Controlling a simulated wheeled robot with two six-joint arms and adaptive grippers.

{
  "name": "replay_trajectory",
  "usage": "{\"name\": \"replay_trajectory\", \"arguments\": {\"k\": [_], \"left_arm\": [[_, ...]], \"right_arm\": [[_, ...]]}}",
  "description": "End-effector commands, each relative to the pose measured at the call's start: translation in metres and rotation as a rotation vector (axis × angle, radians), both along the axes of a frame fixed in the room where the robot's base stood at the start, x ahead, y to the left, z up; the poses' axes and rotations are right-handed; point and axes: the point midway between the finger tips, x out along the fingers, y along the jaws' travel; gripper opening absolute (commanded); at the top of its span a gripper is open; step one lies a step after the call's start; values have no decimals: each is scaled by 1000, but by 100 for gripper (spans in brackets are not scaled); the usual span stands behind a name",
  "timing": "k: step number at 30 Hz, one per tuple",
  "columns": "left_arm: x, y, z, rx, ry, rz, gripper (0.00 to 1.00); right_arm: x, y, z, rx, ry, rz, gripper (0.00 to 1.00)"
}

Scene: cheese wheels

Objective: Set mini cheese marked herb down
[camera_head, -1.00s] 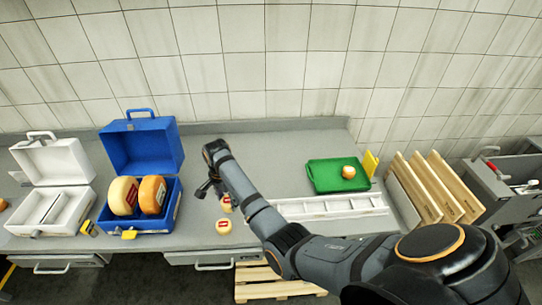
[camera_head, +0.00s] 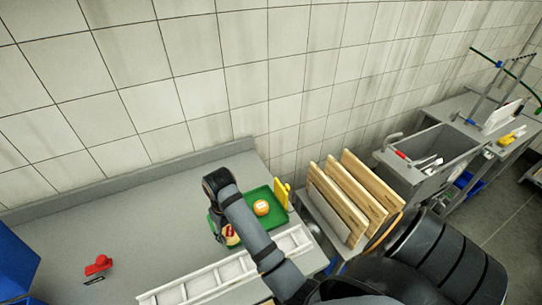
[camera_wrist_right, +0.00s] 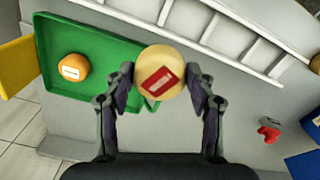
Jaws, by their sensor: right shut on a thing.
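My right gripper (camera_head: 220,232) is shut on a small pale-yellow mini cheese with a red and white label (camera_wrist_right: 160,72). In the head view the cheese (camera_head: 231,236) shows partly beside the arm, at the left edge of the green tray (camera_head: 279,214). In the right wrist view it is between both fingers and overlaps the near edge of the tray (camera_wrist_right: 112,58). I cannot tell whether it touches the tray, and its label is too small to read. An orange mini cheese with a white label (camera_wrist_right: 75,66) sits on the tray. My left gripper is out of view.
A white slotted rack (camera_head: 215,280) lies in front of the tray. A yellow card (camera_head: 282,193) stands at the tray's right, with wooden boards (camera_head: 350,195) beyond. A red object (camera_head: 98,265) and a blue case (camera_head: 15,265) are at left. The counter between is clear.

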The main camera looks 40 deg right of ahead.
Motion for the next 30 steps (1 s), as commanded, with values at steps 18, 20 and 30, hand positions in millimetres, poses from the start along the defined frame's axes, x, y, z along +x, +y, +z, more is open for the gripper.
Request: {"name": "replay_trajectory", "arguments": {"k": [18, 20, 30], "left_arm": [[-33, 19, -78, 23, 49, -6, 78], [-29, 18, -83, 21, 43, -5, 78], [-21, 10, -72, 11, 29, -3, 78]], "right_arm": [[64, -51, -50, -4, -3, 64, 21], [74, -58, -56, -2, 1, 64, 21], [104, -78, -93, 0, -1, 65, 21]]}}
